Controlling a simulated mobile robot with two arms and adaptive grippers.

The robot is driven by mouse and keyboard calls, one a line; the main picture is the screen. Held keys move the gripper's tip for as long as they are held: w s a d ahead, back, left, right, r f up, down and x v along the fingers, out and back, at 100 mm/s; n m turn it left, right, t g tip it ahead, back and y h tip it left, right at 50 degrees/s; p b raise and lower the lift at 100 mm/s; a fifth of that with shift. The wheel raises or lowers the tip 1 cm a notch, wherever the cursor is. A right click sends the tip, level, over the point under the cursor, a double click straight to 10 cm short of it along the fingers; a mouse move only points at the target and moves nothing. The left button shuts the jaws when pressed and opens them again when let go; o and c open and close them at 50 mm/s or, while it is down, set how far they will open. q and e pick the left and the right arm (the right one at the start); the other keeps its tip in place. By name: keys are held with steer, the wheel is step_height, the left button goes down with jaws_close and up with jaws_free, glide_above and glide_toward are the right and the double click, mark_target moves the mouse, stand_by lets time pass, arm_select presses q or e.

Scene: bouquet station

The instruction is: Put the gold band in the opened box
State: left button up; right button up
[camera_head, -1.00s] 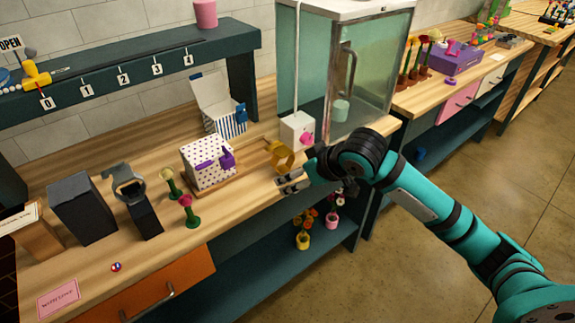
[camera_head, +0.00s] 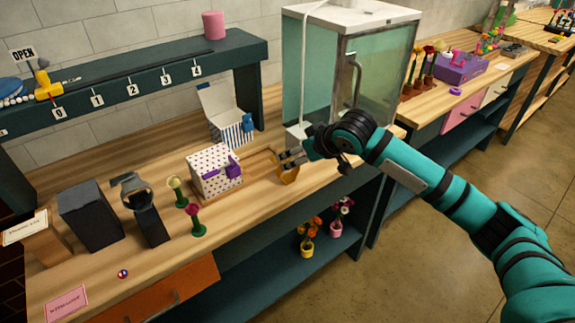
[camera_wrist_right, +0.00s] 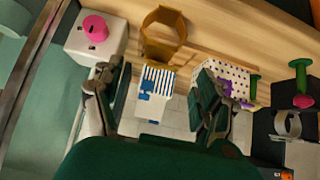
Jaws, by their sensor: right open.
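The gold band (camera_head: 288,174) is an angular ring standing on the table near its front edge. It also shows at the top of the right wrist view (camera_wrist_right: 163,37). My right gripper (camera_head: 291,158) is at the band, overlapping its upper part in the head view. In the wrist view its fingers (camera_wrist_right: 163,85) are spread, with the band above the gap in the picture. The opened box (camera_head: 231,128) has blue and white stripes, a raised white lid and a blue bow; it stands behind the band and shows in the wrist view (camera_wrist_right: 157,80). My left gripper is out of view.
A closed polka-dot box (camera_head: 214,176) with a purple bow stands left of the band. A white block with a pink knob (camera_wrist_right: 94,29) and a glass cabinet (camera_head: 350,75) stand by the gripper. Two flowers (camera_head: 194,220) and a watch stand (camera_head: 145,212) are further left.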

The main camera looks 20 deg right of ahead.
mark_target(287, 161)
steer(key=p+x, duration=0.1)
steer(key=x, duration=0.4)
steer(key=shift+w+a, duration=0.2)
steer(key=shift+w, duration=0.15)
steer(key=shift+w+a+f, duration=0.1)
steer(key=shift+w+f, duration=0.25)
steer(key=shift+f, duration=0.1)
steer(key=c, duration=1.2)
steer(key=shift+o, duration=0.2)
steer(key=shift+r, duration=0.45)
steer(key=shift+s+r+b, duration=0.2)
steer(key=shift+r+b, duration=0.05)
steer(key=shift+r, duration=0.35)
steer(key=shift+s+r+b, duration=0.2)
steer(key=shift+r+b, duration=0.05)
steer(key=shift+r, duration=0.4)
steer(key=s+m+h+b, duration=0.2)
steer(key=s+m+h, duration=0.1)
steer(key=s, duration=1.9)
steer(key=shift+a+f+m+t, duration=0.2)
steer(key=shift+f+m+t, duration=0.1)
steer(key=shift+f+m, duration=0.15)
